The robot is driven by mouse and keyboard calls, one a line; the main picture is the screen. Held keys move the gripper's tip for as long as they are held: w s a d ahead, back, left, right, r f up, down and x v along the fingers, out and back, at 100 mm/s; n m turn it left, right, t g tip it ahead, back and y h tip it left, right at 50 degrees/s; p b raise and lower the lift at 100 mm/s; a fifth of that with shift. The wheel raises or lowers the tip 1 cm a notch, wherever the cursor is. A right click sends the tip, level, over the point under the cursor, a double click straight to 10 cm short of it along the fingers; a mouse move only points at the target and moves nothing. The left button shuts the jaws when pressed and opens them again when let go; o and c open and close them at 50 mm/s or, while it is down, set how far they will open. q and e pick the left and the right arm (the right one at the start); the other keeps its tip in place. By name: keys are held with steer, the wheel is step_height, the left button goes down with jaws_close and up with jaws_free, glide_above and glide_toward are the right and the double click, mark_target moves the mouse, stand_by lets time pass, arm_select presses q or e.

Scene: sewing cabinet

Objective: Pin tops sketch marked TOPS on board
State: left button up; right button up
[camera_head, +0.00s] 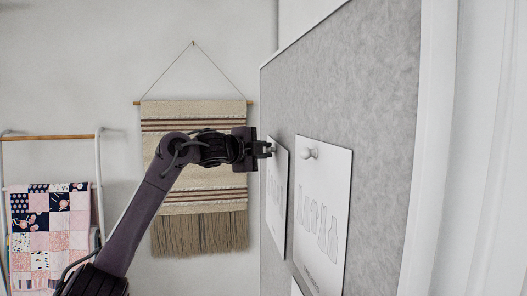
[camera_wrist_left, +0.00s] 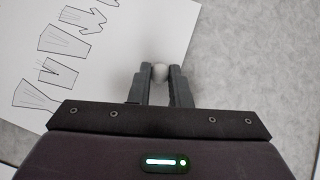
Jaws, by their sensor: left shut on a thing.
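A white sketch sheet (camera_head: 277,200) hangs at the left part of the grey board (camera_head: 375,90), seen at a steep angle. The left wrist view shows garment-like outlines on a sheet (camera_wrist_left: 120,60); I cannot read a TOPS mark. My left gripper (camera_head: 270,149) is at the top of this sheet, close to the board. In the left wrist view my left gripper (camera_wrist_left: 160,75) is shut on a white round-headed pin (camera_wrist_left: 159,72) near the sheet's edge. Whether the pin's tip is in the board is hidden. My right gripper is not in view.
A second sheet (camera_head: 318,239) with outlines hangs to the right, with a white pin (camera_head: 309,153) at its top. Part of another sheet (camera_head: 296,290) shows below. The upper board is bare.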

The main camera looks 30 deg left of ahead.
arm_select(q)
steer(key=shift+w+d, duration=0.1)
steer(key=shift+d, duration=0.05)
stand_by(0.3)
steer(key=o, duration=0.5)
steer(key=shift+c, duration=0.2)
steer(key=o, duration=0.4)
steer(key=shift+w+d, duration=0.15)
steer(key=shift+w, duration=0.05)
steer(key=shift+o, duration=0.2)
steer(key=shift+s, duration=0.1)
